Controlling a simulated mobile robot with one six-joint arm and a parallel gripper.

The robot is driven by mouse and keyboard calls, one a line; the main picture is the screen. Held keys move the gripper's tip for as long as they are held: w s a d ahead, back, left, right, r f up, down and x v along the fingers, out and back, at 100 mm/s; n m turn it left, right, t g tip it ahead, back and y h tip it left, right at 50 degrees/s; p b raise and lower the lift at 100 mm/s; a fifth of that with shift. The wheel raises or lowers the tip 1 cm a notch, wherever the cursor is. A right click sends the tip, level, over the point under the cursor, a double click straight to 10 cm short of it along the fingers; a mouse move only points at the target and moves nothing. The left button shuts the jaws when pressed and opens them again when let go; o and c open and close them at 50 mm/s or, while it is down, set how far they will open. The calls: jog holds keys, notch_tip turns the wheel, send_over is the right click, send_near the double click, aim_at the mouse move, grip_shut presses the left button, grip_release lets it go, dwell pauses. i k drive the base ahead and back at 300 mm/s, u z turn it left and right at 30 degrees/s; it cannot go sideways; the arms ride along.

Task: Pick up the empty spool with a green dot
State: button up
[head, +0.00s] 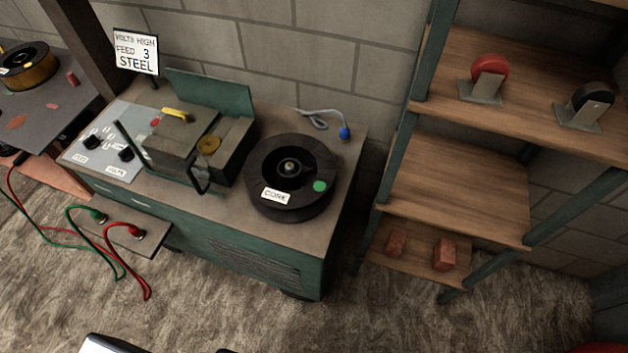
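A round black spool (262,172) lies flat on the right part of the green machine's top (225,205). It has a white label reading CORE and a green dot (319,186) at its front right. A small light-coloured hub shows in its dark recessed centre. I see no wire on the spool, but its side wall is mostly in shadow. My gripper is not in view. A white and black edge shows at the bottom left of the picture, and I cannot tell what it is.
Left of the spool stand an open feed mechanism (180,145) and a control panel (105,145). A blue-tipped cable (344,133) lies behind the spool. A wooden shelf unit (460,190) stands to the right. Another table (50,110) holds a copper-coloured spool (28,68). Front floor is clear.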

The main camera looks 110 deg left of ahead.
aim_at(300, 198)
jog(key=z, duration=0.35)
jog(key=i, duration=0.2)
jog(key=z, duration=0.15)
jog(key=k, duration=0.25)
jog(key=z, duration=3.15)
jog(key=k, duration=0.25)
jog(key=z, duration=1.5)
